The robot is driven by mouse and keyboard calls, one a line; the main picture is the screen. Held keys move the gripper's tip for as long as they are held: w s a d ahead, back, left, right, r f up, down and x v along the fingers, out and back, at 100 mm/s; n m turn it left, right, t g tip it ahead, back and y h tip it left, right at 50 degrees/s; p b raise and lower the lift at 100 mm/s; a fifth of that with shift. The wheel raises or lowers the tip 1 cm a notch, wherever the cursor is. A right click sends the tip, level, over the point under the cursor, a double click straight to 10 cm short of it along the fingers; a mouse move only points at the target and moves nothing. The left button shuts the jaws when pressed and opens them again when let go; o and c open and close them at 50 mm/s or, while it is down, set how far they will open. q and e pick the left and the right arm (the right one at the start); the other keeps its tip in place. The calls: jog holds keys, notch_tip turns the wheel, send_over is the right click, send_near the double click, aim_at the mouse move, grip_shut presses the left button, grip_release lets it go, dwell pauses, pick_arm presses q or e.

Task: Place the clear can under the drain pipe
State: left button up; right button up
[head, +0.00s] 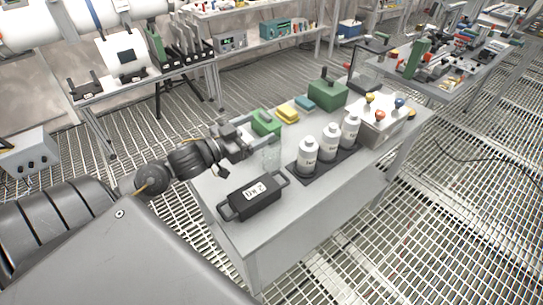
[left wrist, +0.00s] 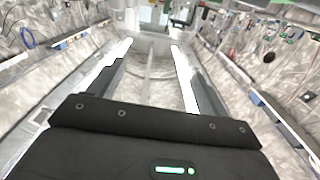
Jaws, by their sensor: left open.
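A clear can (head: 271,156), see-through and faint, stands upright on the grey table near its left edge, between the green block and the black case. My left gripper (head: 262,140) reaches in from the left and is open, with its fingers at the can's upper part. In the left wrist view the two fingers (left wrist: 150,52) point away with a wide gap, and faint clear outlines show between them. I cannot tell whether the fingers touch the can. I cannot pick out the drain pipe for sure. My right gripper is not in view.
On the grey table (head: 240,238) are a black case (head: 252,196), white bottles (head: 308,157) on a dark tray, and green (head: 266,123), yellow (head: 287,115) and teal blocks. A green box (head: 328,92) stands behind. Large white pipes (head: 75,25) are at the upper left.

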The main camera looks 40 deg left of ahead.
pick_arm(q)
send_near(278, 139)
jog(key=w, duration=0.2)
jog(key=shift+n, duration=0.3)
jog(key=x, duration=0.6)
jog(key=shift+w+d, duration=0.2)
jog(key=shift+d, duration=0.25)
jog(key=shift+w+d+p, duration=0.1)
jog(key=shift+w+p, duration=0.2)
